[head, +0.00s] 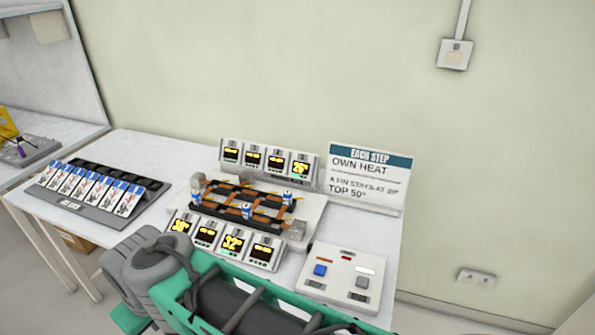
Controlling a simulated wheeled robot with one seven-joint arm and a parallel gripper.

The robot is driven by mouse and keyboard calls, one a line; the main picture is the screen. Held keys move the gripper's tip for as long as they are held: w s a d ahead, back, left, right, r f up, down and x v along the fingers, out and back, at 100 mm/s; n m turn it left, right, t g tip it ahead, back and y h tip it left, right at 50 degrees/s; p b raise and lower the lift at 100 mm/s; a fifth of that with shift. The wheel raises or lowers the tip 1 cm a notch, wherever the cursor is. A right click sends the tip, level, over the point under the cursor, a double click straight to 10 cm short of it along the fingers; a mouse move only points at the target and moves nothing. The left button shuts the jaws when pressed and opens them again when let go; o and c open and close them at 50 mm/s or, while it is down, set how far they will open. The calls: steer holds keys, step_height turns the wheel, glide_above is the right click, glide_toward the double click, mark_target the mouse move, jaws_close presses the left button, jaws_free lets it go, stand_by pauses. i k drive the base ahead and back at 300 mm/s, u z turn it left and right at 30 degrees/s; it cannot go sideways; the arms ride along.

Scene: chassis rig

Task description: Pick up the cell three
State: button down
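Several white cells with blue tops and dark and red marks stand side by side in a dark grey rack (70,209) on the left of the table. Their numbers are too small to read, so I cannot tell which is cell three; one near the middle of the row shows plainly (85,187). Small blue-and-white cylinders, one of them in front (246,210), stand on the orange-and-black rig (232,198) at the table's middle. Grey and teal parts, probably of my arm, fill the bottom foreground. I see no fingertips of my gripper.
Display boxes line the back (267,158) and front (225,240) of the rig. A sign (367,178) stands at back right. A white panel with buttons (341,276) lies front right. A row of dark slots (118,175) lies behind the cells. The wall closes the back.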

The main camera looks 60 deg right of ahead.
mark_target(196, 197)
steer(key=z, duration=0.75)
